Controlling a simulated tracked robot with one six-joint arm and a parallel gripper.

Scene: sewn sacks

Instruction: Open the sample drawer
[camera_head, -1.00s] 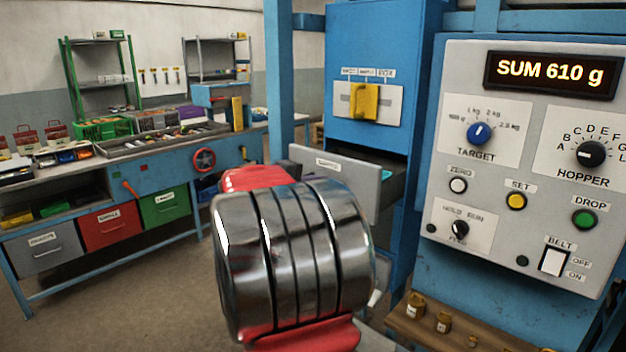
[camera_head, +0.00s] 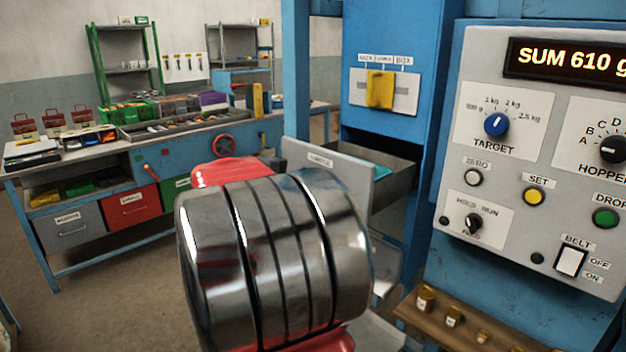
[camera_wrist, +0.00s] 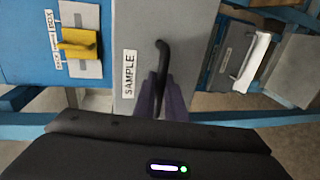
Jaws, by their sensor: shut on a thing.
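The sample drawer (camera_head: 335,168) sits in the blue cabinet in the head view, its grey front standing out from the cabinet. Its open top shows a dark side wall and a turquoise patch inside. In the wrist view the grey front (camera_wrist: 135,25) carries a SAMPLE label (camera_wrist: 129,73) and a black curved handle (camera_wrist: 161,62). My gripper (camera_wrist: 161,92) is shut on the handle, its dark fingers at either side of it. In the head view my arm hides the gripper and the handle.
A yellow slider (camera_head: 380,90) is on the cabinet above the drawer. A control panel (camera_head: 510,180) stands at the right, above a wooden shelf (camera_head: 440,325) with small brass weights. A workbench (camera_head: 95,150) stands at the left. Floor between bench and cabinet looks clear.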

